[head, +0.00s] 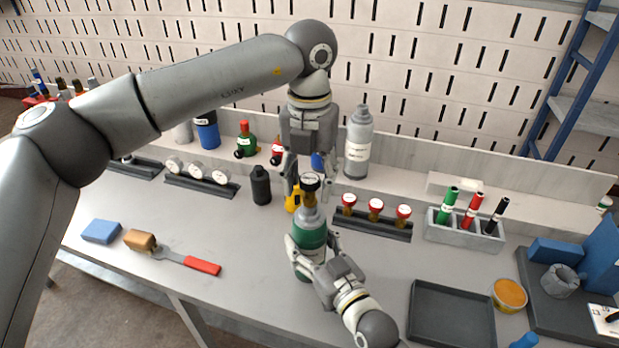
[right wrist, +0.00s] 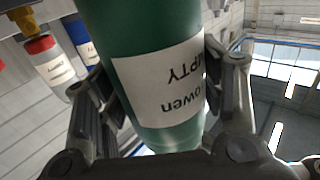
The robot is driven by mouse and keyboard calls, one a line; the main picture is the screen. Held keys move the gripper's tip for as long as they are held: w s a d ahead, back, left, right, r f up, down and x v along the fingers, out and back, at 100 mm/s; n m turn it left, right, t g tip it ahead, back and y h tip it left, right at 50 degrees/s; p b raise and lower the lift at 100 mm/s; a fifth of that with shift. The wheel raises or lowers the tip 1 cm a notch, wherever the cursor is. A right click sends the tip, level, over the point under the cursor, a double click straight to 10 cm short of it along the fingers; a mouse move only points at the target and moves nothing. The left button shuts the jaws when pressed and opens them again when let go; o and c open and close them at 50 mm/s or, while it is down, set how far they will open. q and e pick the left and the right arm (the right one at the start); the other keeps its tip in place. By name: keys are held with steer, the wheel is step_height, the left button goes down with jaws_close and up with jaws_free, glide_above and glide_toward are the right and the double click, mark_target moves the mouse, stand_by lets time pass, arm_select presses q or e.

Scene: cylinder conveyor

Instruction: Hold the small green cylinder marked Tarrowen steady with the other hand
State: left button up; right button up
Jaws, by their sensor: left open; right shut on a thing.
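In the right wrist view the green cylinder (right wrist: 155,110) is between both fingers (right wrist: 165,100). Its white label is upside down there and reads "...owen" and "...MPTY"; the rest is cut off. My left gripper (head: 306,172) is open, pointing down at the cap from above and behind. I cannot tell whether it touches the cap.
A rack with red-topped gauges (head: 376,210) stands to the right, and a black bottle (head: 261,186) to the left. A tall grey cylinder (head: 358,145) is on the back ledge.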

arm_select(q)
steer(key=shift+m, duration=0.9)
steer(key=m, duration=0.3)
steer(key=shift+m, duration=1.5)
steer(key=shift+m, duration=1.1)
steer(key=m, duration=0.3)
steer(key=shift+m, duration=0.4)
